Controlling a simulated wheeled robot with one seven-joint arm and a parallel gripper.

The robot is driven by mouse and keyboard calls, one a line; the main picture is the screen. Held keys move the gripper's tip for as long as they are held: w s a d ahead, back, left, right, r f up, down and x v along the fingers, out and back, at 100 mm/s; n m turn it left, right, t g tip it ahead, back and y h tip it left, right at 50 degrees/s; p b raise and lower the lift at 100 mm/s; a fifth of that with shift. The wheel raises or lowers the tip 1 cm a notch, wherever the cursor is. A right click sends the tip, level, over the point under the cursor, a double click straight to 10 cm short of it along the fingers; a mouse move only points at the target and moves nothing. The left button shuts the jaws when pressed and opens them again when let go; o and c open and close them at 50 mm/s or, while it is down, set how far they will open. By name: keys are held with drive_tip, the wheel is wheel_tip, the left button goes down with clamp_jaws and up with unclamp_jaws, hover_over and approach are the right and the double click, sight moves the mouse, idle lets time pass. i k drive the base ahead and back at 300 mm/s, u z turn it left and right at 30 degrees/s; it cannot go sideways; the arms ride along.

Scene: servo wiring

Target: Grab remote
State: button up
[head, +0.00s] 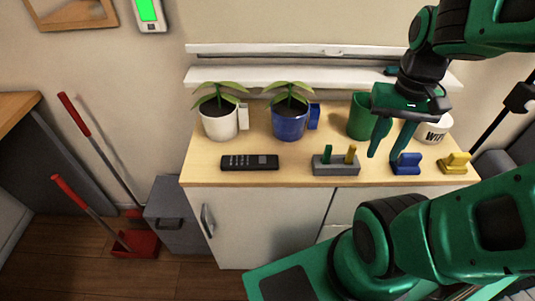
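The remote (250,162) is a flat black bar with small buttons. It lies on the left front part of the wooden cabinet top, close to the front edge. My gripper (384,155) is green and points down over the right half of the cabinet top. Its two fingers are apart with nothing visible between them. It is well to the right of the remote and not touching it. The remote is in full view.
On the cabinet top (297,176) stand a white plant pot (219,125), a blue plant pot (288,126) and a green container (361,116). A grey block with green and yellow pegs (335,166) lies between remote and gripper. Blue (407,165) and yellow (455,164) pieces are farther right.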

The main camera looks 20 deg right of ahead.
sight(241, 162)
drive_tip(key=z, duration=1.55)
drive_tip(key=k, duration=1.35)
drive_tip(key=u, duration=1.9)
drive_tip(key=i, duration=1)
